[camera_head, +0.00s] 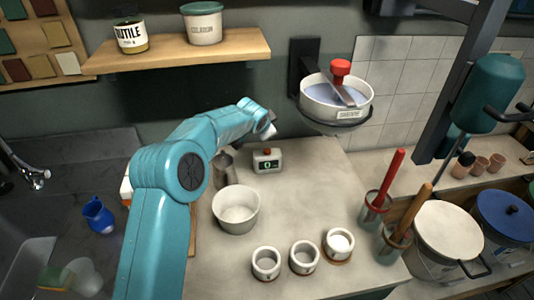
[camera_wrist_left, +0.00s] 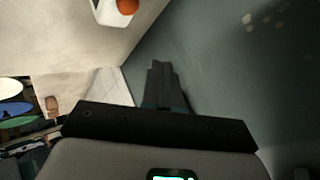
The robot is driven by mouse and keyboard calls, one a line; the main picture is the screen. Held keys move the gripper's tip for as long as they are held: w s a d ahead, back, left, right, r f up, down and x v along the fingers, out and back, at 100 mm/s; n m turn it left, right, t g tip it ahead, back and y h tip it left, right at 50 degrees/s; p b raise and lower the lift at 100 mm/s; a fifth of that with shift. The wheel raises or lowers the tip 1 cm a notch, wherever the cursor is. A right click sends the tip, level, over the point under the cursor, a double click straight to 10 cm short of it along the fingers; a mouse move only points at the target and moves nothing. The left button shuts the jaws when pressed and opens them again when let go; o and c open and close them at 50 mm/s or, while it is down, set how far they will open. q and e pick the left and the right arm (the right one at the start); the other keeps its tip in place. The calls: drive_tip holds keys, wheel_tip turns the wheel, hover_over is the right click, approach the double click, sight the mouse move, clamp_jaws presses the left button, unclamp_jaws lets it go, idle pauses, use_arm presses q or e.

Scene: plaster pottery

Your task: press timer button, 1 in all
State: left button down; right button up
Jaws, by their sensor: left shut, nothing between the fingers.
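The timer (camera_head: 267,160) is a small white box with a dark display. It stands on the pale worktop near the back wall, with a red-orange button (camera_head: 267,150) on top. In the left wrist view the timer (camera_wrist_left: 108,14) is partly cut off at the top edge, with its orange button (camera_wrist_left: 127,6) showing. My left gripper (camera_head: 269,132) is above and behind the timer, close to the wall and apart from the button. Its fingers (camera_wrist_left: 163,72) are shut and empty. My right gripper is not in view.
Several small white cups line the front. A wall-mounted pan (camera_head: 322,104) with a red knob hangs right of my gripper. A shelf (camera_head: 180,52) is above. The worktop right of the timer is clear.

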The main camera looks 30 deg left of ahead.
use_arm(q)
drive_tip(key=b, duration=0.4)
hover_over(267, 153)
wheel_tip(267, 153, down, 6)
drive_tip(key=shift+d+r, duration=0.1)
drive_tip(key=shift+r, duration=0.15)
drive_tip(key=shift+f, duration=0.25)
drive_tip(key=shift+w+a+f, duration=0.2)
drive_tip(key=shift+f, duration=0.05)
drive_tip(key=shift+s+d+r, duration=0.15)
drive_tip(key=shift+s+r, duration=0.05)
drive_tip(key=shift+r, duration=0.1)
drive_tip(key=shift+w+f, duration=0.2)
drive_tip(key=shift+s+r, duration=0.15)
